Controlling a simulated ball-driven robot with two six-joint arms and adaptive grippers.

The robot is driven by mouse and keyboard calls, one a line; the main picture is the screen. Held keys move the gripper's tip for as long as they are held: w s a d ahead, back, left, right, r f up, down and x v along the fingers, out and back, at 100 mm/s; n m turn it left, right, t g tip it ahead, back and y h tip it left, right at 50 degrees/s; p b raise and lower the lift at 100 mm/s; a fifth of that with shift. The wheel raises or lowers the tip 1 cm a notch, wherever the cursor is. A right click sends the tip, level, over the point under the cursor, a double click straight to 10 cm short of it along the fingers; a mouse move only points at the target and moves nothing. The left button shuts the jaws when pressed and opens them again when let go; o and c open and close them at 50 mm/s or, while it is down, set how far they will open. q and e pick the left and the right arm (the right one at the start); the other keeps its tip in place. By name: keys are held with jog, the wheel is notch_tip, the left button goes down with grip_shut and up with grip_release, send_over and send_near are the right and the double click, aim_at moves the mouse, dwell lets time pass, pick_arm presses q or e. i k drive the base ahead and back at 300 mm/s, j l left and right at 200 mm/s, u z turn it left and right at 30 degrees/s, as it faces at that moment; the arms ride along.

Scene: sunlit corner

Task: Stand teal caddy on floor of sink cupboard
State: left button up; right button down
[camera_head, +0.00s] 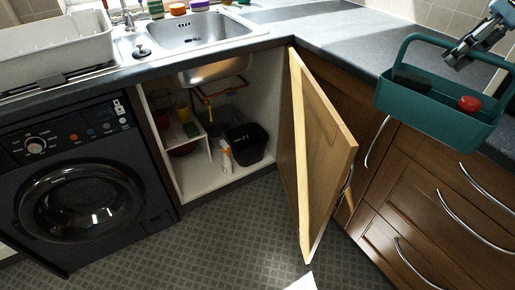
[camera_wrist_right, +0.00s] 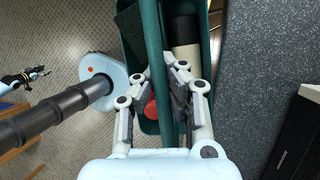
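The teal caddy (camera_head: 425,113) hangs in the air at the right of the head view, in front of the worktop. It holds a red item (camera_head: 469,104), a dark item and a pale one. My right gripper (camera_head: 456,56) is shut on its upright handle; the wrist view shows the fingers (camera_wrist_right: 160,88) on both sides of the handle bar (camera_wrist_right: 153,35). The sink cupboard stands open, its pale floor (camera_head: 203,188) bare along the front. What seems to be my left gripper (camera_wrist_right: 38,74) is small at the wrist view's left edge; its fingers are unclear.
The wooden cupboard door (camera_head: 322,140) stands swung out between caddy and opening. Inside are a black bin (camera_head: 247,143), an orange-and-white bottle (camera_head: 225,155), a small white shelf (camera_head: 190,137) and pipes overhead. A black washing machine (camera_head: 80,190) stands left. Drawer handles stick out below the caddy.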

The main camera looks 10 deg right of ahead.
aim_at(200, 176)
jog(key=i+j+u, duration=0.25)
jog(key=j, duration=0.2)
jog(key=i+j+u, duration=0.25)
jog(key=i+j, duration=0.15)
